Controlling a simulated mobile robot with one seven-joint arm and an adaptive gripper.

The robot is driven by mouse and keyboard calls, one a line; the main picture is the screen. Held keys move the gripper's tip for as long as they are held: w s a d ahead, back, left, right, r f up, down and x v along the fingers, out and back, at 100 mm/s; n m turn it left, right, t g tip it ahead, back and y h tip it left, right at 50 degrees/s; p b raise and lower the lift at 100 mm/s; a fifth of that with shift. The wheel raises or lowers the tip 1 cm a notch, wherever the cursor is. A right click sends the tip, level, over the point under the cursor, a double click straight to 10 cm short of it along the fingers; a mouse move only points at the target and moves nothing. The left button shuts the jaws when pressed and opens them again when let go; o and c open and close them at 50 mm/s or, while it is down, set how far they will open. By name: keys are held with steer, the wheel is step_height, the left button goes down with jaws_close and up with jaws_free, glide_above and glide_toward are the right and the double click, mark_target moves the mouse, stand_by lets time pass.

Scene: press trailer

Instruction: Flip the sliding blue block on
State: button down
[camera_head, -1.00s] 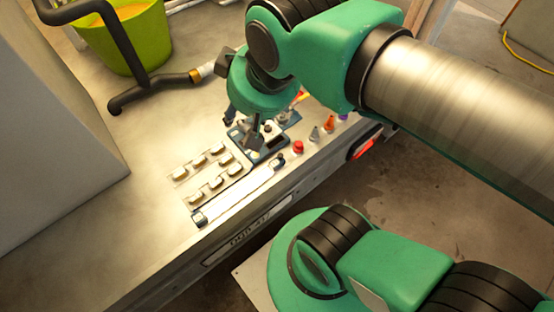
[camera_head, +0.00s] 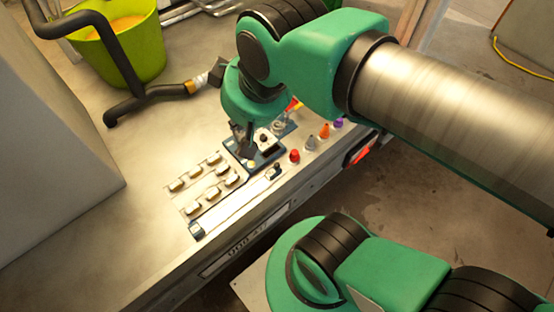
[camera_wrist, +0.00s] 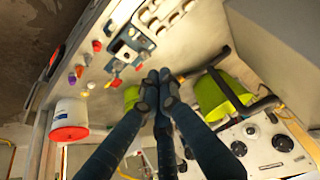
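I cannot tell which one slides. A blue plate (camera_head: 268,158) with a black knob lies behind the right end of the rail; the plate (camera_wrist: 130,46) also shows in the wrist view. My gripper (camera_head: 246,152) points down over the plate's left part, away from the near left block. In the wrist view its fingertips (camera_wrist: 159,76) are together with nothing seen between them.
Rows of pale switches (camera_head: 208,186) sit left of the plate. A red button (camera_head: 294,156) and an orange knob (camera_head: 324,131) stand right of it. A green bucket (camera_head: 130,40) and a black bent pipe (camera_head: 140,101) are behind. The bench at left is clear.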

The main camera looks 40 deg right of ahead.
steer(key=w+d+f+m+g+p, duration=0.35)
steer(key=w+d+f+m, duration=0.25)
steer(key=w+d+f, duration=0.6)
steer(key=d+f+m+g+y+p, duration=0.1)
steer(key=d+f+m+g, duration=0.1)
steer(key=d+f, duration=0.5)
steer(key=d+f+m+g+y+p, duration=0.1)
steer(key=d+f+m+y, duration=0.1)
steer(key=d+f+m, duration=0.2)
steer(key=d+f, duration=0.3)
steer(key=f, duration=0.5)
steer(key=shift+w+f+g, duration=0.35)
steer(key=shift+f, duration=0.05)
